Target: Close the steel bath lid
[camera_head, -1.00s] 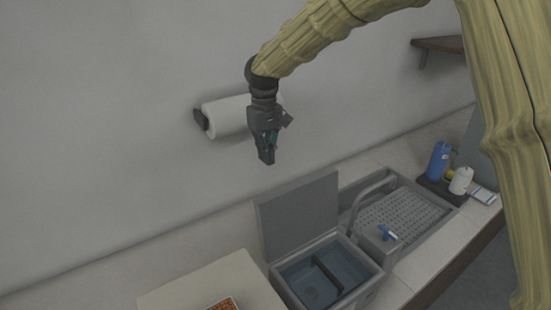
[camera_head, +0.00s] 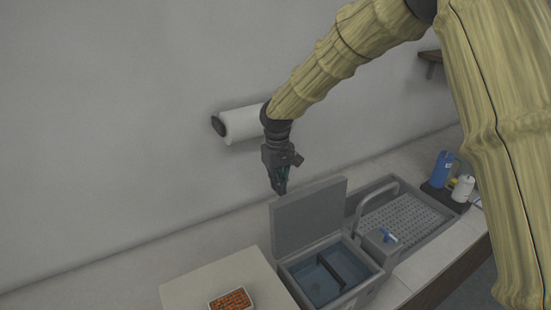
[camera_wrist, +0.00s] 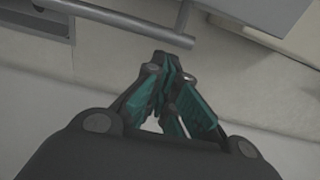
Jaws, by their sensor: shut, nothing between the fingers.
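The steel bath (camera_head: 372,284) is a grey box on the counter with a blue-grey basin and a dark bar across it. Its lid (camera_head: 309,217) stands open, nearly upright at the bath's back edge. My gripper (camera_head: 281,192) is shut and empty, pointing down, just above and behind the lid's top edge at its left part. I cannot tell whether it touches the lid. In the wrist view my gripper's fingers (camera_wrist: 172,100) are together over bare counter, and grey panel parts show along the top edge.
A sink (camera_head: 405,215) with a perforated drainer and a curved faucet (camera_head: 376,195) is right of the bath. A pale block (camera_head: 195,285) with a tray of orange-brown pieces (camera_head: 232,300) is at left. A paper towel roll (camera_head: 243,125) hangs on the wall behind my gripper. Bottles (camera_head: 441,168) stand far right.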

